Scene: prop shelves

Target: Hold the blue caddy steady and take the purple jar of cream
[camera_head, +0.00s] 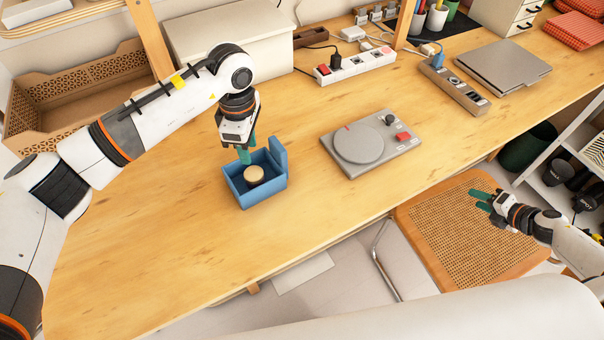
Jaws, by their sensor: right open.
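The blue caddy (243,197) stands on the wooden table, an open box with a raised panel at its right. Inside it sits a round jar (255,174) with a pale beige lid; its side is mostly hidden, and I cannot make out purple on it. My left gripper (246,154) points down at the caddy's back rim, its green fingers at or very near the wall. I cannot tell whether they are closed on it. My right gripper (481,201) is open and empty, far to the right above the cane chair seat, well away from the caddy.
A grey turntable-like device (360,150) lies right of the caddy. Behind are a white box (235,45), a power strip (355,66) and a laptop (502,66). The cane chair (465,235) stands at the front edge. The table left and front of the caddy is clear.

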